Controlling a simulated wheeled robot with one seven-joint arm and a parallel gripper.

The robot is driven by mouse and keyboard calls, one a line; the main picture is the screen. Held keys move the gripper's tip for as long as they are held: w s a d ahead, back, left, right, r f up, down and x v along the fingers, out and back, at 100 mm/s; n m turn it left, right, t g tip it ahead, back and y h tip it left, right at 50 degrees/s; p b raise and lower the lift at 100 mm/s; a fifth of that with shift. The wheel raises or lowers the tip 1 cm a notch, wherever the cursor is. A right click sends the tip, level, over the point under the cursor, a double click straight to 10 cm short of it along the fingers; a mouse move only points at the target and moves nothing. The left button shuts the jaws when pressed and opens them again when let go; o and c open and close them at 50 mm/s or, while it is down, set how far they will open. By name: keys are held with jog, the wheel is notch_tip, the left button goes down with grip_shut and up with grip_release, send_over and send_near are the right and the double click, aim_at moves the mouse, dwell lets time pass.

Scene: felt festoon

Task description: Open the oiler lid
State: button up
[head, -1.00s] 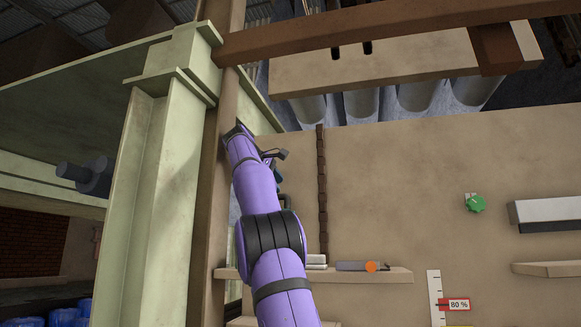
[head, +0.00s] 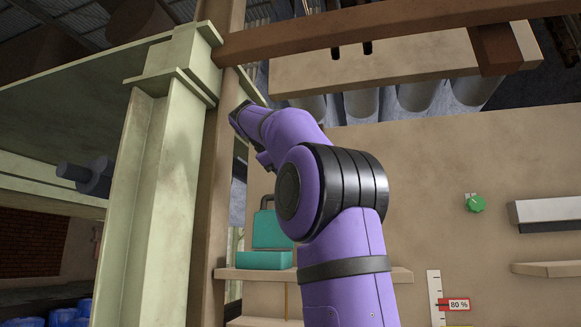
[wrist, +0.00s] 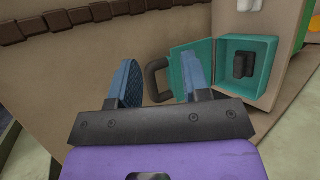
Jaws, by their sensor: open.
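The oiler is a teal box (head: 265,260) on a small shelf. Its teal lid (head: 272,230) stands upright above the box, swung open, with a dark curved handle (head: 268,201) at its top. In the wrist view the open box (wrist: 230,58) shows a dark block inside, and the lid (wrist: 183,62) is folded out to its left. My gripper (wrist: 160,68) is open, its blue fingers apart. The dark handle (wrist: 154,80) appears between the fingers, and the right finger overlaps the lid; I cannot tell whether they touch. In the head view my arm hides the fingers.
The shelf (head: 395,275) runs along the beige wall behind my arm. A pale green post (head: 160,200) and a brown beam (head: 212,220) stand close on the left. A green knob (head: 475,204) and an 80 % gauge (head: 435,295) are to the right.

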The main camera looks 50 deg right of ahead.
jog(key=shift+s+a+r, duration=0.1)
jog(key=shift+s+a, duration=0.55)
jog(key=shift+s, duration=0.35)
jog(key=s+a+f+t+y, duration=0.2)
jog(key=a+f, duration=0.8)
jog(key=f, duration=0.5)
jog(key=s+a+f+m+t+y, duration=0.1)
jog(key=s+a+f+y, duration=0.4)
jog(key=f, duration=1)
jog(key=s+a+f+m+t+y, duration=0.1)
jog(key=s+a+f+t+y, duration=0.2)
jog(key=a+f, duration=1.1)
jog(key=s+f+y, duration=0.1)
jog(key=s, duration=0.2)
jog(key=shift+s+a, duration=0.3)
